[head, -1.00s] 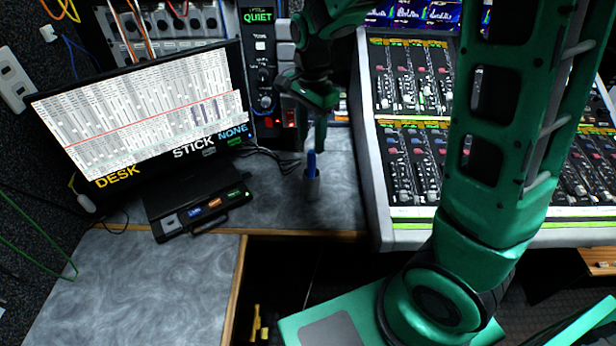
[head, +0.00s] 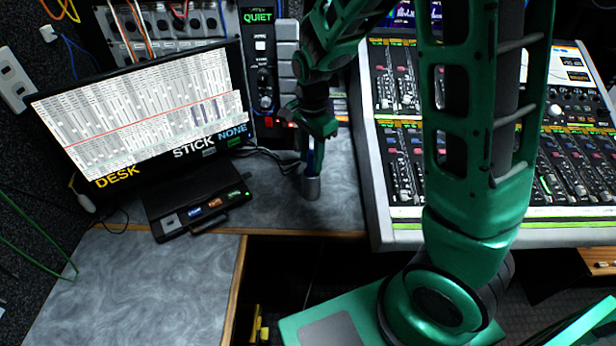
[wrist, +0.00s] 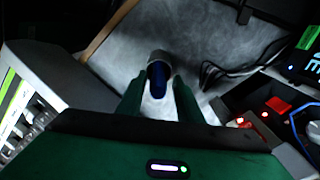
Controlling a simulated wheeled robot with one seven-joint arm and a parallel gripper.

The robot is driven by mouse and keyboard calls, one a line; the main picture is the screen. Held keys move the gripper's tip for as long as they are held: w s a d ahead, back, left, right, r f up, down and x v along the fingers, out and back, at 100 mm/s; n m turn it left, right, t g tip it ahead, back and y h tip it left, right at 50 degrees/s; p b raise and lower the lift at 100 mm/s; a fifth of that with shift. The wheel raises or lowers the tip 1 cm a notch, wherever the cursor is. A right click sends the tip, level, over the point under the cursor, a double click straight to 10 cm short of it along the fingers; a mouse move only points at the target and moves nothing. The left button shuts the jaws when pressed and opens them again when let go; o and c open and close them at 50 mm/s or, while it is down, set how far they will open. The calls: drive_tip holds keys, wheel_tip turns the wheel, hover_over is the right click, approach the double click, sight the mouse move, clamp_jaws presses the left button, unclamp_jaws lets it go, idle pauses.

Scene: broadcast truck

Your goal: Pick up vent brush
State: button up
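The vent brush (head: 311,160) looks like a narrow blue upright piece above a grey cylinder (head: 312,187) on the grey desk. I cannot tell whether the cylinder is part of the brush or a holder. My gripper (head: 316,148) is lowered over it from above, and its fingers hide much of the blue part in the head view. In the wrist view the blue part (wrist: 157,74) lies between the two fingertips of my gripper (wrist: 160,83). The fingers are apart, one on each side, with a gap still showing; contact is unclear.
A monitor (head: 150,115) and a black box (head: 195,203) stand to the left. A mixing console (head: 400,215) stands close on the right. Black cables (head: 275,155) lie behind the brush. The desk's front edge is near.

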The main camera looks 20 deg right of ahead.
clamp_jaws()
drive_tip(key=shift+r, duration=0.15)
